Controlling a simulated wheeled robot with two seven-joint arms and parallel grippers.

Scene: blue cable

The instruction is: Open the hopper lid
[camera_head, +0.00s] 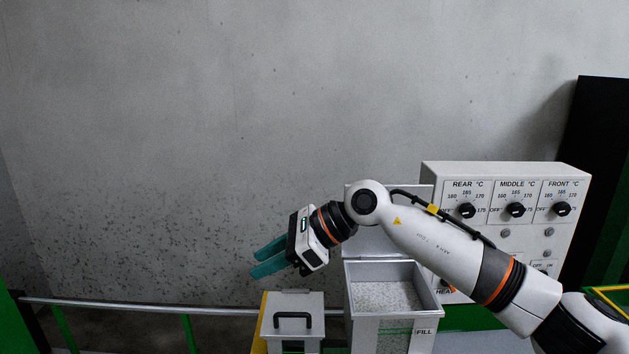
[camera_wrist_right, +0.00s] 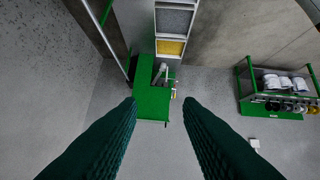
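The hopper (camera_head: 393,335) is a white box marked FILL, at the lower middle of the head view. Its top is open and speckled grey material (camera_head: 385,296) shows inside. Its lid (camera_head: 375,242) stands raised at the back edge, partly hidden behind my right arm. My right gripper (camera_head: 256,262) is in the air to the left of the hopper, above a smaller box, and points left. Its two teal fingers are apart with nothing between them, as the right wrist view (camera_wrist_right: 158,108) also shows. My left gripper is not in view.
A smaller grey box (camera_head: 274,330) with a black handle (camera_head: 292,321) stands left of the hopper. A control panel (camera_head: 500,230) with several knobs is behind on the right. A metal rail (camera_head: 150,306) runs along the left. A green rack (camera_wrist_right: 272,115) shows in the wrist view.

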